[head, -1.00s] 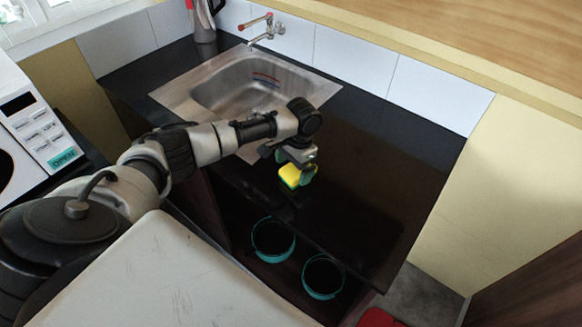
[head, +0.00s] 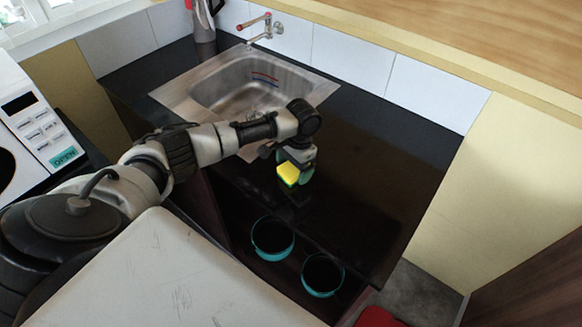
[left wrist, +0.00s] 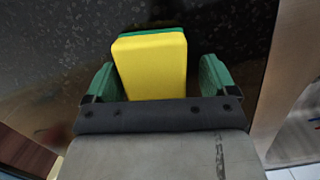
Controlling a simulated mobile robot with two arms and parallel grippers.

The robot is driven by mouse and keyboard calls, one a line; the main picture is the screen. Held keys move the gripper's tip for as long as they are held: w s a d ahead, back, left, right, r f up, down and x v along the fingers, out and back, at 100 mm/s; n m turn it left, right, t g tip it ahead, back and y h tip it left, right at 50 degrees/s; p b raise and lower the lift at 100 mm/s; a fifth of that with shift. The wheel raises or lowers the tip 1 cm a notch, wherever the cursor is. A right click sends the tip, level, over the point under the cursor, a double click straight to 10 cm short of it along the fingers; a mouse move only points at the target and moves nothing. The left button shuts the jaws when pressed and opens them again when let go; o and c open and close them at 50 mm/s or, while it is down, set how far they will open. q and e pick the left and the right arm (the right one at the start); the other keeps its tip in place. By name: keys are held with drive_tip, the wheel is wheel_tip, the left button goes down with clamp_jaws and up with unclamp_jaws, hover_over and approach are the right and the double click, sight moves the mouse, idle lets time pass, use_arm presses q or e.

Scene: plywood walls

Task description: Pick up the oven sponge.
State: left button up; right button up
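The sponge (head: 288,173), yellow with a green layer, is at the counter's front part, below my left gripper (head: 297,176) in the head view. In the left wrist view the sponge (left wrist: 153,68) stands out between the two green fingertips of my left gripper (left wrist: 158,80). The fingers are apart, one on each side of it. A gap shows between the sponge and the right-hand finger; whether the left-hand finger touches it I cannot tell. My right gripper is not in view.
The black counter (head: 375,165) is clear to the right of the gripper. A steel sink (head: 215,85) with a tap (head: 265,30) lies behind my arm. Two dark, teal-rimmed round things (head: 272,240) are below the counter's front edge. A microwave (head: 35,125) stands at left.

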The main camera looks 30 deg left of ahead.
use_arm(q)
drive_tip(key=shift+d, duration=0.1)
drive_tip(key=shift+c, duration=1.1)
drive_tip(key=shift+d+r, duration=0.1)
drive_tip(key=shift+d, duration=0.05)
drive_tip(key=c, duration=0.5)
drive_tip(key=shift+w+d, duration=0.1)
drive_tip(key=shift+d, duration=0.05)
drive_tip(key=shift+c, duration=0.3)
drive_tip(key=shift+r+b, duration=0.1)
drive_tip(key=shift+b, duration=0.2)
drive_tip(key=r, duration=0.2)
drive_tip(key=r+b, duration=0.1)
drive_tip(key=shift+w+a+r, duration=0.1)
drive_tip(key=shift+a+r, duration=0.15)
drive_tip(key=shift+r, duration=0.05)
drive_tip(key=s+d+r+b, duration=0.1)
drive_tip(key=s+d+r, duration=0.1)
drive_tip(key=d+r, duration=0.5)
drive_tip(key=d, duration=0.4)
drive_tip(key=shift+s+d+r+b, duration=0.3)
drive_tip(key=shift+r+b, duration=0.05)
drive_tip(key=shift+b, duration=0.05)
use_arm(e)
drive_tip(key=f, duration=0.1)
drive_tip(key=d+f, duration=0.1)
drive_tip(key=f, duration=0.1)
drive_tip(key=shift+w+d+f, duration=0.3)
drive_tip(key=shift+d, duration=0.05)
